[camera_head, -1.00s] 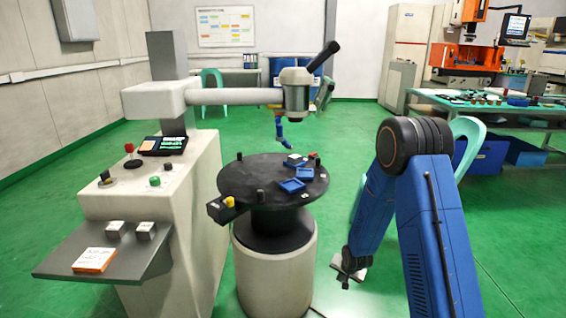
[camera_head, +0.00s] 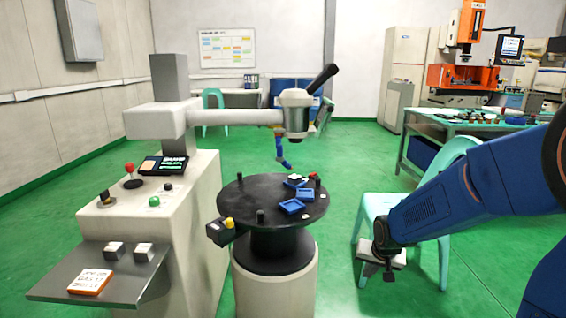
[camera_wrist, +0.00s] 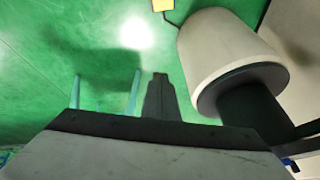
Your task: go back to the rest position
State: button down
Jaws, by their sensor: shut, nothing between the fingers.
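My gripper (camera_head: 371,268) hangs at the end of my blue arm in the head view, to the right of the round machine pedestal and in front of the teal chair (camera_head: 378,205). It is small there, and its fingers are hard to make out. In the wrist view my gripper (camera_wrist: 160,98) shows as dark fingers close together with nothing between them. The pedestal (camera_wrist: 225,55) stands beyond them to the right in that view.
The black round table (camera_head: 250,207) on the pedestal holds blue trays (camera_head: 291,206). The grey control cabinet (camera_head: 190,220) stands left of it. A green workbench (camera_head: 425,150) is behind my arm. Green floor (camera_head: 345,160) lies open behind the round table.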

jog(key=s+r+n, duration=0.1)
jog(key=s+r, duration=0.3)
jog(key=s, duration=0.6)
jog(key=s+d+r+n, duration=0.1)
jog(key=s+r, duration=0.4)
jog(key=s, duration=0.5)
jog(key=s+d+r+n, duration=0.1)
jog(key=s+r, duration=0.4)
jog(key=s, duration=0.5)
jog(key=shift+s, duration=0.15)
